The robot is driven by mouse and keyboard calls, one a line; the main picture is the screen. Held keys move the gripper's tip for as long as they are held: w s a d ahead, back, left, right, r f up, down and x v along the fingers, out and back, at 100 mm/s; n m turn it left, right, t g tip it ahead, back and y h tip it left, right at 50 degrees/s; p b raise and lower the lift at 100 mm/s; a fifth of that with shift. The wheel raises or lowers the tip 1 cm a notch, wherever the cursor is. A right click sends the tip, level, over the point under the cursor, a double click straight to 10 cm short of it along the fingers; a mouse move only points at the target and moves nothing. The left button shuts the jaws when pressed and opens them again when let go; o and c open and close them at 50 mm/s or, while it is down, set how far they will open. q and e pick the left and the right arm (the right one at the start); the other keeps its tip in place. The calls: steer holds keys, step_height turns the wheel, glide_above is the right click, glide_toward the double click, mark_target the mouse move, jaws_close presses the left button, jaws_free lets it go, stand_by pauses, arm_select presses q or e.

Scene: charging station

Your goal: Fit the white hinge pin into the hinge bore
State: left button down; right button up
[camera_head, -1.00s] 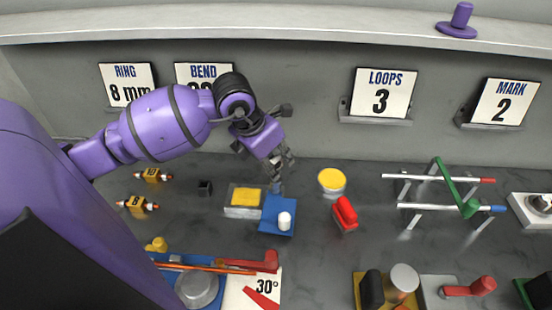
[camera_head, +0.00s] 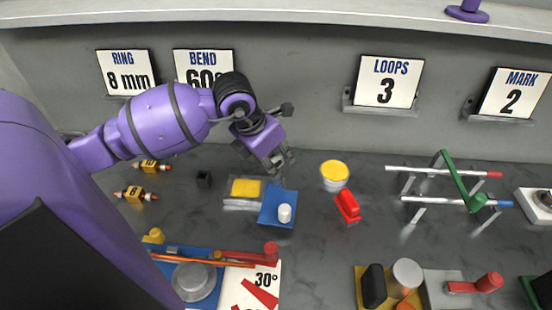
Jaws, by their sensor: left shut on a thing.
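My left gripper (camera_head: 279,162) comes in from the left. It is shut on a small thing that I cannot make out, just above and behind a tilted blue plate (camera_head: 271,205). A white cylinder (camera_head: 284,213) stands on the blue plate, apart from the fingers. A grey block with a yellow top (camera_head: 245,188) adjoins the plate on its left. I cannot make out the hinge bore, and I cannot tell whether the white cylinder is the hinge pin. My right gripper is not in view.
A yellow-topped round tin (camera_head: 334,173) and a red block (camera_head: 347,207) stand to the right. Farther right is a rack with rods and a green crank (camera_head: 461,182). A blue bending fixture (camera_head: 205,254) lies in front. Bare grey bench (camera_head: 325,265) lies front centre.

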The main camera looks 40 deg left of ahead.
arm_select(q)
steer(key=c, duration=1.5)
jaws_free()
steer(key=shift+o, duration=0.2)
steer(key=v, duration=1.2)
